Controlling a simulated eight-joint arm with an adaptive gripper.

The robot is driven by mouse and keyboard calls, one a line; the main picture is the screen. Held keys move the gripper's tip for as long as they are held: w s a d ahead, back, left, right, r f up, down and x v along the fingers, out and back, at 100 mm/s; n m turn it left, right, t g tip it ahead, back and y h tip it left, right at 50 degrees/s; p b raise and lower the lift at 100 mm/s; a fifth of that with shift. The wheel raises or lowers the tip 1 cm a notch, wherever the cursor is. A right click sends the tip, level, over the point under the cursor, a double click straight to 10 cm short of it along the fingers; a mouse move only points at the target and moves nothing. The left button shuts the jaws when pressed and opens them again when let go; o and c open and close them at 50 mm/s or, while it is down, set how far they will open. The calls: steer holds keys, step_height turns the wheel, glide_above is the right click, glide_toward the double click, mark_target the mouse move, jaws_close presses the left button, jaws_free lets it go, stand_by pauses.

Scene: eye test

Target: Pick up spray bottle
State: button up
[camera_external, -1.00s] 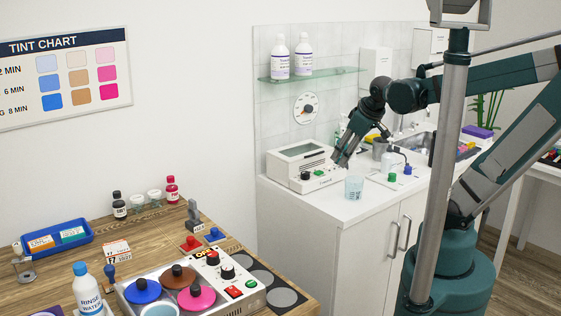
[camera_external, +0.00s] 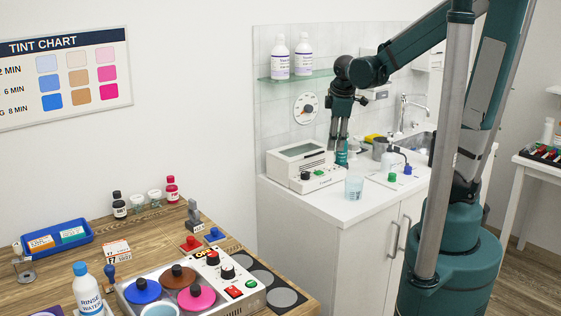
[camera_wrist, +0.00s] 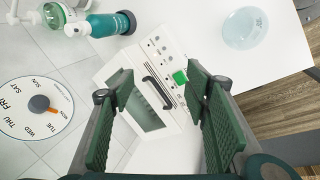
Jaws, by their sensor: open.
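The spray bottle (camera_wrist: 108,24) is teal with a white spray head and shows at the top of the wrist view, beyond my fingertips. In the external view a teal bottle body (camera_external: 341,157) shows on the white counter just below my gripper (camera_external: 339,138), right of the white device; its upper part is hidden by my fingers. My gripper points down there. In the wrist view my gripper (camera_wrist: 160,73) is open, with nothing held between its fingers; the device's green knob appears between them. I cannot tell whether the fingers touch the bottle.
The white device (camera_external: 303,167) stands left of the bottle. A clear cup (camera_external: 354,187) is near the counter's front edge. A metal cup (camera_external: 379,148) and a white bottle (camera_external: 393,161) stand to the right. A glass shelf (camera_external: 316,75) with two white bottles is on the wall above.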

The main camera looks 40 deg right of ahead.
steer(key=shift+w+d+f+n+g+h+p, duration=0.35)
steer(key=shift+w+d+f+n+g+p, duration=0.3)
steer(key=shift+w+n+p, duration=1)
steer(key=shift+w+d+f+n+g+h+p, duration=0.4)
steer(key=shift+w+d+f+n+p, duration=0.35)
steer(key=shift+w+n+p, duration=0.85)
steer(key=shift+w+d+f+n+g+h+p, duration=0.35)
steer(key=shift+w+d+f+n+g+p, duration=0.3)
steer(key=shift+w+n+p, duration=1)
steer(key=shift+s+m+p, duration=0.25)
steer(key=shift+m+p, duration=0.05)
steer(key=shift+m, duration=0.2)
steer(key=shift+d, duration=0.1)
steer(key=shift+w+d+p, duration=0.15)
steer(key=shift+w+d, duration=0.05)
steer(key=shift+d, duration=1.6)
steer(key=shift+w+d+p, duration=0.1)
steer(key=shift+w+d, duration=0.05)
steer(key=shift+d, duration=1.7)
steer(key=shift+w+d+p, duration=0.15)
steer(key=shift+w+d, duration=0.05)
steer(key=shift+d, duration=1.6)
steer(key=shift+d, duration=0.1)
